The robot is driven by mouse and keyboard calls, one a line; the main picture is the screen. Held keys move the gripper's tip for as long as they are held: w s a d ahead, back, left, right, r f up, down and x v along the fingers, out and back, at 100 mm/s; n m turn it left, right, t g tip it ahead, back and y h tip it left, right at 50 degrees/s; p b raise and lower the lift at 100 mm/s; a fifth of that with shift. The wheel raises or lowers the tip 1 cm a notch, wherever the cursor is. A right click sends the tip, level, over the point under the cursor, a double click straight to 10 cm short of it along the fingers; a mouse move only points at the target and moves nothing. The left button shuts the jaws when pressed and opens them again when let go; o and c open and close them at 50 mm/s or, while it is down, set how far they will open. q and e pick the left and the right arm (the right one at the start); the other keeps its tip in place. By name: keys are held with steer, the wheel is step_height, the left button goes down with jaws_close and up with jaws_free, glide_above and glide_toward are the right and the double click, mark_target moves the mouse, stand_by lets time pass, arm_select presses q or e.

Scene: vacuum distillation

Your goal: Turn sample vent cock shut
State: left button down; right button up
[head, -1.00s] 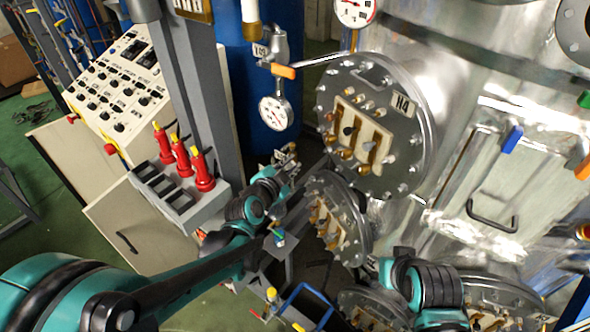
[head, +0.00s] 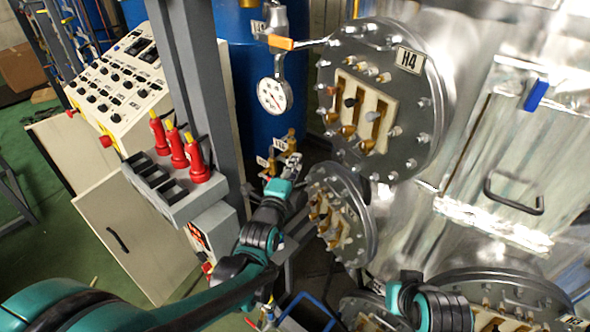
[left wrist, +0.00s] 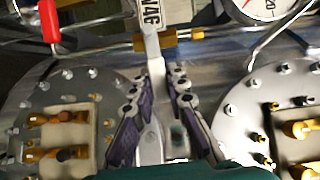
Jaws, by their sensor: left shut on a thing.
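In the left wrist view a pale lever handle (left wrist: 152,50) hangs from a brass cock body (left wrist: 170,39) on a pipe, beside a white tag (left wrist: 149,13) that appears upside down. It looks like the vent cock's handle. My left gripper (left wrist: 166,88) has its dark-padded fingers closed around this handle. In the head view my left gripper (head: 292,166) is small, by brass fittings with white tags (head: 276,163) left of the round flanges. The handle cannot be made out there. My right gripper is not visible; only part of my right arm shows at lower right.
The large H4 flange (head: 425,120) and a smaller flange (head: 359,225) stand close right of the left gripper. A pressure gauge (head: 274,95) hangs above it. A grey post (head: 205,80) and a holder with red-handled tools (head: 190,157) stand to the left.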

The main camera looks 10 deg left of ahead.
arm_select(q)
steer(key=shift+f+m+b, duration=0.3)
steer(key=shift+b, duration=0.05)
stand_by(0.3)
steer(key=c, duration=1.5)
jaws_free()
steer(key=shift+s, duration=0.15)
steer(key=s, duration=0.4)
steer(key=s+a, duration=0.1)
steer(key=s, duration=0.2)
steer(key=s+a, duration=0.1)
steer(key=s, duration=0.3)
steer(key=shift+s+a, duration=0.1)
steer(key=shift+s, duration=0.2)
steer(key=shift+f, duration=0.1)
